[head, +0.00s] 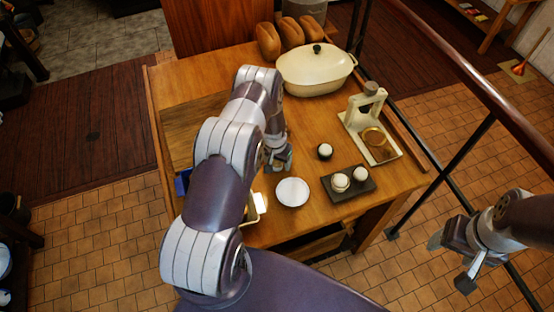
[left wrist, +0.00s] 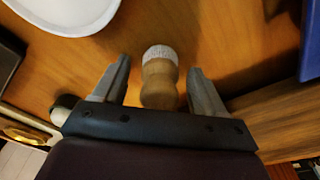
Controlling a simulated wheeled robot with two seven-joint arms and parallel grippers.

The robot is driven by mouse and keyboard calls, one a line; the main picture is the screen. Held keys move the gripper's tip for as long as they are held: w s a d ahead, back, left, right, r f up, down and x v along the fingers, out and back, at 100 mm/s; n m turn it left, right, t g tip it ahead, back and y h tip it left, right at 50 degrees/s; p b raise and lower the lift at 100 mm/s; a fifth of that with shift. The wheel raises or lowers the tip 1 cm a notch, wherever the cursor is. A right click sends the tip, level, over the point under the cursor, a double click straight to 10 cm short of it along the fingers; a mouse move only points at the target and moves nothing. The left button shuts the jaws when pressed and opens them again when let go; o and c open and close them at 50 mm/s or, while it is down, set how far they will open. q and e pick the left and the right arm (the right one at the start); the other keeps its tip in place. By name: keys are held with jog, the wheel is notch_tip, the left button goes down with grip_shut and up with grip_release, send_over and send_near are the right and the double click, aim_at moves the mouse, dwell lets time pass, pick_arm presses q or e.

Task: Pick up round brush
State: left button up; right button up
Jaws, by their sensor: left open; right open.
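The round brush (left wrist: 160,80) shows in the left wrist view, with a pale wooden handle and a white bristle end. It sits between the two fingers of my left gripper, with gaps visible on both sides. In the head view I cannot make out the brush; my left arm and gripper cover that spot. My left gripper (head: 281,160) is open, low over the wooden table (head: 222,68). My right gripper (head: 451,263) is open and empty, off the table's right side above the tiled floor.
A white dish (head: 292,192) and a dark tray (head: 335,196) with pale round items are close by. A small round object (head: 324,151), a cream press stand (head: 350,125), a lidded pot (head: 316,75) and bread loaves (head: 268,42) stand further back. A metal railing (head: 470,85) runs right.

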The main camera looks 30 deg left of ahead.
pick_arm(q)
jog(key=c, duration=1.1)
jog(key=shift+r+b, duration=0.45)
jog(key=shift+r, duration=0.1)
notch_tip(320, 180, up, 2)
jog(key=shift+w+r+b, duration=0.1)
jog(key=shift+r+b, duration=0.15)
jog(key=shift+b, duration=0.55)
jog(key=d+r+b, duration=0.1)
jog(key=d+r, duration=0.1)
jog(key=d, duration=0.2)
jog(key=d+r+b, duration=0.1)
jog(key=d+r, duration=0.2)
jog(key=d+r+b, duration=0.2)
jog(key=d, duration=0.2)
jog(key=shift+d+r, duration=0.25)
jog(key=shift+d, duration=0.1)
jog(key=o, duration=0.4)
jog(key=c, duration=0.3)
